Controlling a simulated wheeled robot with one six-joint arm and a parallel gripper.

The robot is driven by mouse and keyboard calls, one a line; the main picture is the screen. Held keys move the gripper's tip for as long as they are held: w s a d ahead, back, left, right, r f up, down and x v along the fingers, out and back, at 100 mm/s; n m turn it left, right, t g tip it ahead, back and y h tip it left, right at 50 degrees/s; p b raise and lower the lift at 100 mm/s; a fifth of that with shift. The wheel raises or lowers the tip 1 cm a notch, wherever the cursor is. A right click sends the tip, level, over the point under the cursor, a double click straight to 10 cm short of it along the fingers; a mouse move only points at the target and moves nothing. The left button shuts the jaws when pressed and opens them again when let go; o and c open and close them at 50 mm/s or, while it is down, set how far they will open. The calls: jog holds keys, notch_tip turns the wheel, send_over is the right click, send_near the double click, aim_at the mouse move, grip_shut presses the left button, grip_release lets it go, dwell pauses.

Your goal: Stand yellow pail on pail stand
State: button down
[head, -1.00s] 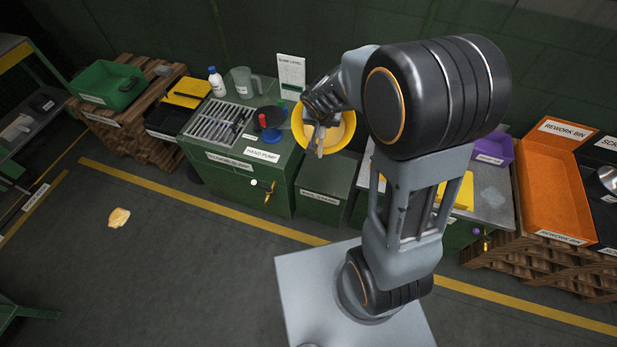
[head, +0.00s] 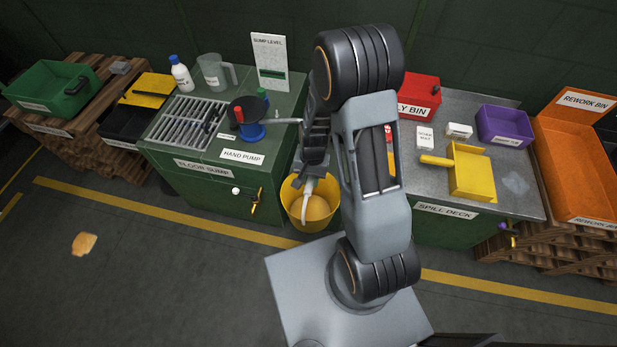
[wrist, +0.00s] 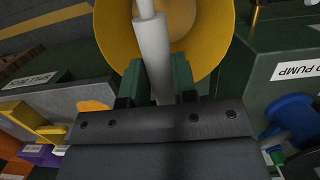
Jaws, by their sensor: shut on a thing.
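The yellow pail (head: 296,211) is upright or nearly so in the gap between the floor sump cabinet and the spill deck. My gripper (head: 309,180) is shut on the white grip of its handle, above the pail's mouth. The wrist view shows the pail (wrist: 215,45) beyond the two dark green fingers (wrist: 156,88), with the white grip (wrist: 152,55) between them. The pail stand is hidden behind the pail and my arm. I cannot tell whether the pail touches it.
The floor sump cabinet (head: 205,190) with the hand pump (head: 250,125) is close on the left. The spill deck (head: 510,195) is close on the right, carrying a yellow scoop (head: 472,175) and a purple bin (head: 503,125). A tan rag-like piece (head: 84,243) lies on the open floor.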

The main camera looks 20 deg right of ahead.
dwell(0.4)
jog(key=shift+r, duration=0.15)
jog(key=w+d+f+b, duration=0.1)
jog(key=w+d+b, duration=0.1)
jog(key=w+d, duration=0.4)
jog(key=w+d+f+b, duration=0.2)
jog(key=w+d, duration=0.4)
jog(key=w, duration=0.7)
jog(key=shift+w+d+f+b, duration=0.15)
jog(key=shift+f+b, duration=0.15)
jog(key=shift+b, duration=0.55)
dwell(0.4)
jog(key=c, duration=0.8)
grip_release()
jog(key=shift+f, duration=0.1)
